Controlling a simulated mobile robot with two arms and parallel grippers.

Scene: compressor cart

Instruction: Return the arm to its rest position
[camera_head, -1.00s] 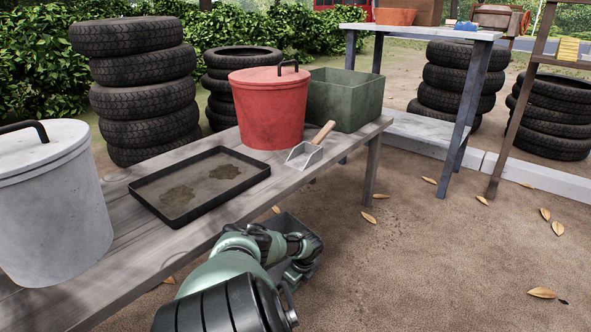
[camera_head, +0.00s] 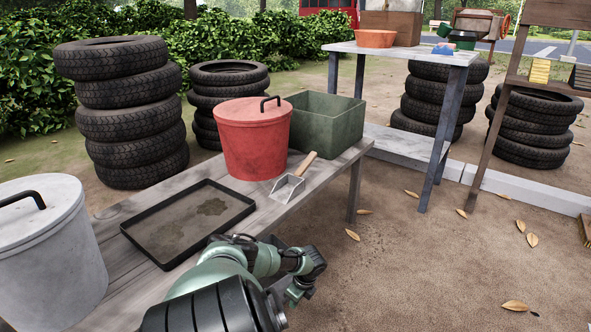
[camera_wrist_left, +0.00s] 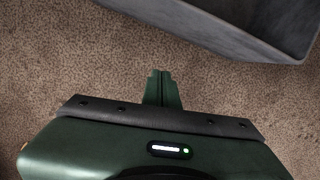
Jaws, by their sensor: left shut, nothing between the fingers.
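My left arm comes in from the bottom of the head view, beside the front edge of the bench. Its gripper (camera_head: 301,292) hangs low over the ground, to the right of the bench and clear of it. In the left wrist view the gripper's fingers (camera_wrist_left: 163,88) are together with nothing between them, above bare brown ground. My right gripper is not in view.
The wooden bench (camera_head: 112,232) holds a grey lidded bin (camera_head: 50,250), black tray (camera_head: 160,258), scoop (camera_head: 288,188), red bucket (camera_head: 250,145) and green box (camera_head: 330,125). A grey container (camera_wrist_left: 250,22) lies near the gripper. Open ground (camera_head: 420,270) extends right.

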